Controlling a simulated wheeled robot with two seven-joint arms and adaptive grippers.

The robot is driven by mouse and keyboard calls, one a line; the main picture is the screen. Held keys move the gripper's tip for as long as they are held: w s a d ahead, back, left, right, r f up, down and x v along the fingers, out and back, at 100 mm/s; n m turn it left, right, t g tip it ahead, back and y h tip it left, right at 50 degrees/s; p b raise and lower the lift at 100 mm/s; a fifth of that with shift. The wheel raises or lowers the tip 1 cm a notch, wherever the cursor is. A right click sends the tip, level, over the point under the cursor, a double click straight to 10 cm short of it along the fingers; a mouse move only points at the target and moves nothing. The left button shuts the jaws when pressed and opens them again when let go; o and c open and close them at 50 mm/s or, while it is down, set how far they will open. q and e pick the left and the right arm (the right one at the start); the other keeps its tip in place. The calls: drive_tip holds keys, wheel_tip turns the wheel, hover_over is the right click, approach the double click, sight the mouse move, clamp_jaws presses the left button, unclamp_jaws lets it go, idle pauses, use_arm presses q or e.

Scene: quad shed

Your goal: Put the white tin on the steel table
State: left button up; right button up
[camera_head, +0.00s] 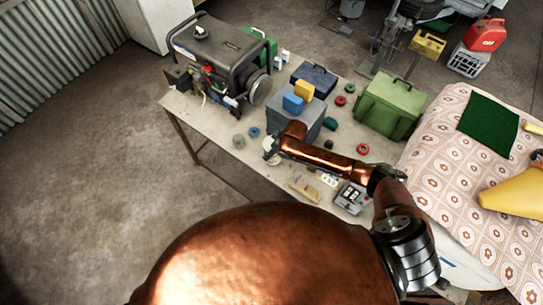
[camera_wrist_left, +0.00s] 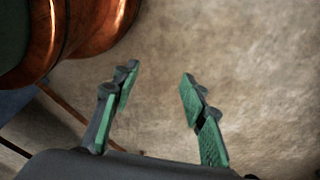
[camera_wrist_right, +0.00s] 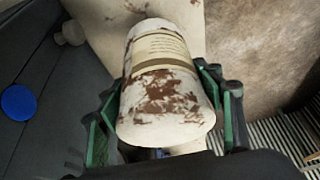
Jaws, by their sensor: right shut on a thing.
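The white tin (camera_wrist_right: 165,85) has a printed label and rusty brown patches. My right gripper (camera_wrist_right: 166,105) is shut around its sides, with a green-padded finger on either side. In the head view the tin (camera_head: 269,144) is a small pale shape at the end of my right arm, over the front edge of the pale-topped table (camera_head: 215,122), which I take for the steel table. I cannot tell whether the tin touches the top. My left gripper (camera_wrist_left: 158,100) is open and empty above bare floor, and is out of the head view.
A generator (camera_head: 222,60) stands at the table's left end. A grey box (camera_head: 308,122) with blue and yellow items, a green case (camera_head: 390,105) and several small rolls and tins crowd the top. A cloth-covered table (camera_head: 430,165) stands at the right.

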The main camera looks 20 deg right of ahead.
drive_tip(key=shift+w+a+f, duration=0.1)
drive_tip(key=shift+w, duration=0.1)
drive_tip(key=shift+w+a+f+b, duration=0.15)
drive_tip(key=shift+f+b, duration=0.15)
drive_tip(key=shift+b, duration=0.3)
wheel_tip(320, 180, down, 3)
drive_tip(key=b, duration=0.3)
drive_tip(key=shift+r, duration=0.15)
drive_tip(key=shift+f+b, duration=0.2)
drive_tip(key=shift+b, duration=0.15)
drive_tip(key=shift+r, duration=0.2)
drive_tip(key=o, duration=1)
drive_tip(key=shift+f, duration=0.2)
use_arm(q)
drive_tip(key=shift+s+a+f, duration=0.1)
drive_tip(key=shift+s+f, duration=0.3)
drive_tip(key=shift+f, duration=0.45)
drive_tip(key=shift+s+d+f, duration=0.1)
drive_tip(key=shift+s+f, duration=0.35)
drive_tip(key=shift+f, duration=0.4)
drive_tip(key=shift+s+a+f, duration=0.1)
drive_tip(key=shift+s+f, duration=0.3)
drive_tip(key=shift+f, duration=0.45)
use_arm(e)
drive_tip(key=o, duration=0.5)
